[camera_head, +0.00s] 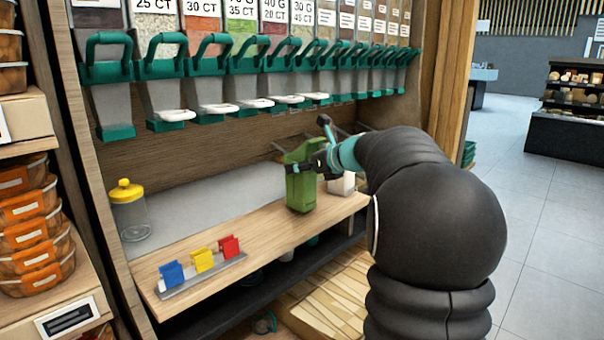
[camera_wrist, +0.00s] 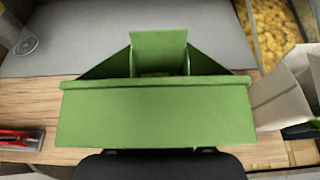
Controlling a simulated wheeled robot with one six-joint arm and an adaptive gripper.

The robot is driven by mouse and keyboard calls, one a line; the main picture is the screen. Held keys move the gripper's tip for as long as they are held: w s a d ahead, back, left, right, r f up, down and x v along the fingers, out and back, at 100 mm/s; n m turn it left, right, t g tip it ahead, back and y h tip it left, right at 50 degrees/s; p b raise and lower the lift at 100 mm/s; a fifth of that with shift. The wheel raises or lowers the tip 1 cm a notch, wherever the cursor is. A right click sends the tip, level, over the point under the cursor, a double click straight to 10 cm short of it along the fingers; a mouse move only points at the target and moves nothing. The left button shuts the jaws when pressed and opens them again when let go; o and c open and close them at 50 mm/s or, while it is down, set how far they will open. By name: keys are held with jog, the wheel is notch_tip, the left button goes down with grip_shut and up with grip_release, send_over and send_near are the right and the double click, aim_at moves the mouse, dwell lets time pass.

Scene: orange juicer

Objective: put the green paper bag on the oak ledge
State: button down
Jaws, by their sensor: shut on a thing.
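The green paper bag (camera_head: 300,188) is upright at the right part of the oak ledge (camera_head: 262,232) in the head view. My gripper (camera_head: 318,162) is at the upper part of the bag and shut on it. In the wrist view the bag (camera_wrist: 155,115) fills the middle, its top open, with the dark gripper edge below it. The oak ledge also shows in the wrist view (camera_wrist: 30,98). I cannot tell whether the bag's bottom touches the ledge or hangs just above it. The fingertips are partly hidden by the bag and the arm.
A white bag (camera_head: 342,183) stands close right of the green bag. Blue, yellow and red clips (camera_head: 202,260) sit on a strip at the ledge's front left. A jar with a yellow lid (camera_head: 128,210) stands behind left. Dispensers (camera_head: 205,80) hang above. The ledge's middle is clear.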

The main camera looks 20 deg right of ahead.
jog(key=shift+f, duration=0.65)
jog(key=shift+f, duration=0.1)
jog(key=shift+c, duration=1.4)
grip_release()
jog(key=v, duration=1.2)
